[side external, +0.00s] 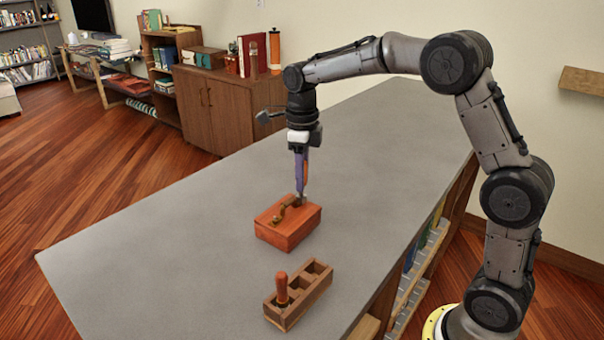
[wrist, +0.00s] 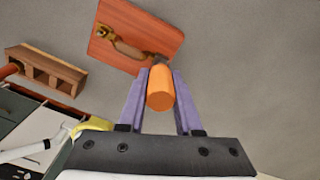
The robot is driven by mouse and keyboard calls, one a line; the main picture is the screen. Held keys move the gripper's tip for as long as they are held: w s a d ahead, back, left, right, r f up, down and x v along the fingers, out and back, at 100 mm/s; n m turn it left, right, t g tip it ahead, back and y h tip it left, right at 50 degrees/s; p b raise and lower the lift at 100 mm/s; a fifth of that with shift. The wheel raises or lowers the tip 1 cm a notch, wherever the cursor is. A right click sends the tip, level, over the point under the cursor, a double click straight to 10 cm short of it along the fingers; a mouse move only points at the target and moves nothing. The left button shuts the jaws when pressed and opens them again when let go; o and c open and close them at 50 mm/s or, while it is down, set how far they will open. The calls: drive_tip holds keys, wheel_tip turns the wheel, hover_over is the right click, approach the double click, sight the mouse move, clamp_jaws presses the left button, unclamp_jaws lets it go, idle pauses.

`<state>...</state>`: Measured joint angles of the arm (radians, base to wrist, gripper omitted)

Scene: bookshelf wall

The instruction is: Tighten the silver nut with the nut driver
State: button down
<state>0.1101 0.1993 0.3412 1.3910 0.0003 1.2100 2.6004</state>
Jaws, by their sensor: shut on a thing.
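My gripper (side external: 301,180) points down over the red wooden block (side external: 286,231), at its far right part. In the wrist view its purple fingers (wrist: 160,92) are shut on an orange-handled tool (wrist: 160,88), which looks to be the nut driver. The tool's lower end meets or hovers over the block (wrist: 126,22) near one end of a brass-coloured curved fitting (wrist: 128,46). I cannot tell whether it touches. The silver nut is not distinguishable; the tool and fingers cover that spot.
A wooden rack (side external: 312,288) with square compartments stands nearer the camera, with another orange-handled tool (side external: 282,288) upright in its near end. The grey tabletop (side external: 380,140) is otherwise clear. A brown cabinet (side external: 215,105) with books stands beyond the table.

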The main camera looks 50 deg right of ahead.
drive_tip(key=m, duration=0.3)
drive_tip(key=shift+m, duration=0.3)
drive_tip(key=shift+n, duration=0.6)
drive_tip(key=shift+r, duration=0.15)
drive_tip(key=shift+r, duration=1.4)
